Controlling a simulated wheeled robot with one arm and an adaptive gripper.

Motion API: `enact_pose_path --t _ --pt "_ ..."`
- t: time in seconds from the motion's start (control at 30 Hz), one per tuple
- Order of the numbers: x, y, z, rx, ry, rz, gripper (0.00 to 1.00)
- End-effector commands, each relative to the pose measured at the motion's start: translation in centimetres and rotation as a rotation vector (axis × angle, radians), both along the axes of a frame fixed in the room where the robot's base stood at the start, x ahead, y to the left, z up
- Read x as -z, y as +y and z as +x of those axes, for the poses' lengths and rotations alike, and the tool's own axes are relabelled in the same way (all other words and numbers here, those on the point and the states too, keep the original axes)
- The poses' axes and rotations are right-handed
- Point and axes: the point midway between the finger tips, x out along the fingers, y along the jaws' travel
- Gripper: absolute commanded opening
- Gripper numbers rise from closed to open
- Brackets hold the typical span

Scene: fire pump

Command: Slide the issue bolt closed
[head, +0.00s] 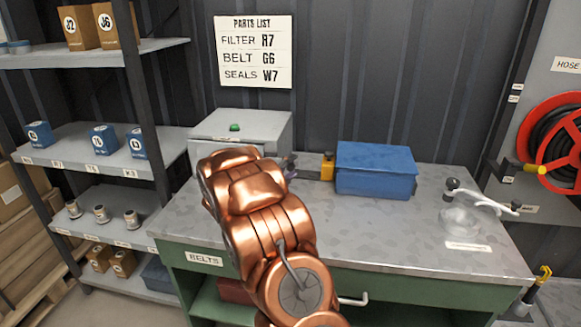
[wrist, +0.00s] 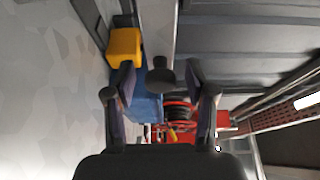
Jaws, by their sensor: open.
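My gripper (wrist: 160,73) is open, with its two dark fingers on either side of a dark round knob (wrist: 160,82) in the wrist view. The knob looks like the handle of the issue bolt, but its bar and its catch cannot be made out. I cannot tell whether the fingers touch it. In the head view my copper arm hides most of the gripper (head: 290,166), which is by the right side of the grey box (head: 240,126) with a green light. The bolt cannot be made out there.
A yellow block (head: 328,166) and a blue box (head: 375,170) stand right of my gripper on the grey bench (head: 400,228). A tap-like fitting (head: 480,198) is at the bench's right end. A shelf rack (head: 160,46) stands left. A red hose reel (head: 560,145) hangs right.

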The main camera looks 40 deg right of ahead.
Motion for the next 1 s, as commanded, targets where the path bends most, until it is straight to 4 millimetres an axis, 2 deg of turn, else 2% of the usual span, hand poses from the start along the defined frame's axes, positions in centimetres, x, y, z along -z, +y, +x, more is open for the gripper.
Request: enact_pose_path --t 0.23,0.77,1.0 --pt "-0.02 -0.02 0.01 0.0 -0.001 0.0 0.54" --pt "-0.02 0.0 0.02 0.0 -0.001 0.0 0.0" --pt "-0.02 0.0 0.02 0.0 -0.001 0.0 0.0"
